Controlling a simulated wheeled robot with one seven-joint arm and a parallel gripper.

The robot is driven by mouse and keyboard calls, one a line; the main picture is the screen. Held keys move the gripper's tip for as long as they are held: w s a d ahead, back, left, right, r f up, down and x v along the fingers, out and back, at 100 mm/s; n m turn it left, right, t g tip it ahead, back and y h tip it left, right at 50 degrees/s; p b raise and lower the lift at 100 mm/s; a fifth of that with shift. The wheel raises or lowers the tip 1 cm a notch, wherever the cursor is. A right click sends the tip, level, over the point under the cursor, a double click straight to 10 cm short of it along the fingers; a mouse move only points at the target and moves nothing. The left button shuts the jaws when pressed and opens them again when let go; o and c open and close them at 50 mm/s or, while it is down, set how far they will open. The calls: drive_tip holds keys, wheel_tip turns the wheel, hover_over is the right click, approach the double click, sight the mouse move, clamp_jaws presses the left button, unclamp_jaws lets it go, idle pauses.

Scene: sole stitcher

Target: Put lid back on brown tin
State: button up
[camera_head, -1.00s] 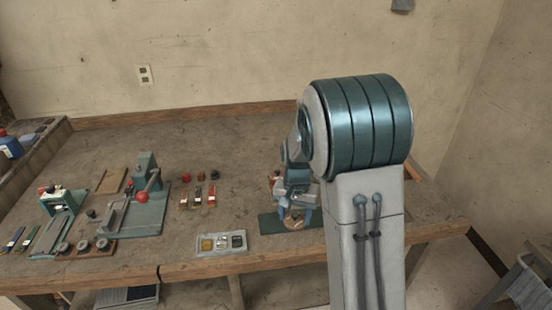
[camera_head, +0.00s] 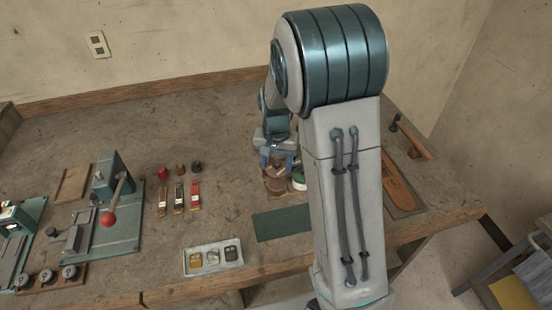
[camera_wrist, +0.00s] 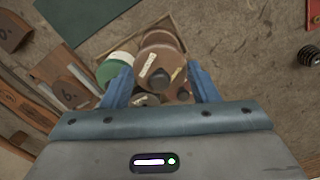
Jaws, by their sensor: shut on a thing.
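My gripper (camera_head: 280,160) is over the far right part of the bench, pointing down. In the wrist view its two blue fingers (camera_wrist: 160,76) stand wide apart on either side of a round brown lid (camera_wrist: 162,40), which they hold. The brown tin (camera_head: 275,187) appears just below the fingers in the head view, partly covered by them. In the wrist view a brown body with a pale label shows below the lid; I cannot tell whether lid and tin touch. A green-and-white tin (camera_wrist: 117,68) stands close beside.
A shallow wooden tray edge (camera_wrist: 178,25) surrounds the tins. A bare green mat (camera_head: 283,223) lies in front. A metal tray with small items (camera_head: 212,258) is left of the mat. Red and dark spools (camera_head: 179,170) stand farther left. Brown sole patterns (camera_head: 402,185) lie right of my arm.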

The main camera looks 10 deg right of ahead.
drive_tip(key=shift+f+b, duration=1.85)
drive_tip(key=shift+f, duration=1)
drive_tip(key=shift+f, duration=0.15)
drive_tip(key=o, duration=1.5)
drive_tip(key=shift+r+p, duration=2.25)
drive_tip(key=shift+r, duration=1.3)
drive_tip(key=shift+c, duration=0.4)
clamp_jaws()
